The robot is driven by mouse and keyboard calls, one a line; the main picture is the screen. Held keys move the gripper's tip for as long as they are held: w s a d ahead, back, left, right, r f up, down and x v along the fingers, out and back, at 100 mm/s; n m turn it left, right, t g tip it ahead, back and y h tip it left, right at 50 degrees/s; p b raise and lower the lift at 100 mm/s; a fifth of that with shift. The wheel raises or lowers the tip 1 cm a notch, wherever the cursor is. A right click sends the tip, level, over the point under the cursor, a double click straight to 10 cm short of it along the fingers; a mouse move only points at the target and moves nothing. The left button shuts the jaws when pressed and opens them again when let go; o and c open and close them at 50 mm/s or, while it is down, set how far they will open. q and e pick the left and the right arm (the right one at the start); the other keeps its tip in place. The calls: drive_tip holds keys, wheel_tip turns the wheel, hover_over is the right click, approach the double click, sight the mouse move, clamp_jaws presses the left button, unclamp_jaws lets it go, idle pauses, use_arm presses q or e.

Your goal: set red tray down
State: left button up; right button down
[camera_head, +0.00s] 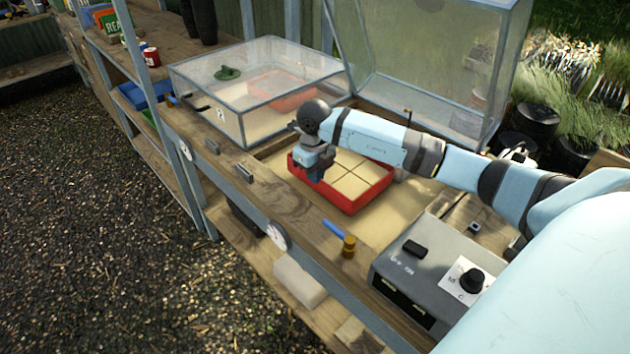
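The red tray (352,208) is a shallow square box with pale, sandy-looking fill split into sections. It sits level within the open, sand-floored bay (392,222) of the bench, at the middle of the view. I cannot tell whether its underside touches the sand. My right gripper (317,176) points down at the tray's near-left wall and overlaps its rim. Its fingertips are too small and dark to show whether they are closed on the rim. My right arm crosses above the tray's back edge and hides part of it. My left gripper is not in view.
A clear lid (425,60) stands raised behind the bay. A closed clear-topped case (258,85) is left of it, with a red tray inside. A grey control box (435,265) with a knob stands at front right. A brass-coloured piece (348,247) and blue handle lie on the front ledge.

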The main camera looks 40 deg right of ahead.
drive_tip(key=shift+f, duration=1.25)
drive_tip(key=shift+f, duration=0.1)
drive_tip(key=c, duration=1.3)
unclamp_jaws()
drive_tip(key=shift+c, duration=0.2)
wheel_tip(320, 180, up, 12)
drive_tip(key=shift+a, duration=0.1)
